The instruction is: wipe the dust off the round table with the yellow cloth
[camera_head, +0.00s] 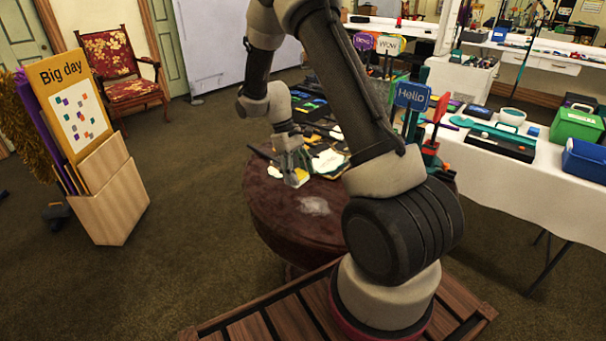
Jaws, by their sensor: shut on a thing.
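The round table (285,228) has a dark red-brown top and stands in front of me, partly hidden behind my arm. A pale grey dust patch (313,205) lies on its near part. My gripper (296,176) is over the left part of the table, shut on the yellow cloth (301,174). Only a small bit of the cloth shows under the fingers, with a white spot beside it. The cloth is behind and a little left of the dust patch, apart from it. I cannot tell whether the cloth touches the tabletop.
Dark and colourful flat items and a white card (328,160) cover the table's back part. A blue "Hello" sign (411,96) stands at its right. A white-clothed table (520,185) with boxes is to the right. A wooden sign holder (112,195) stands left on open carpet.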

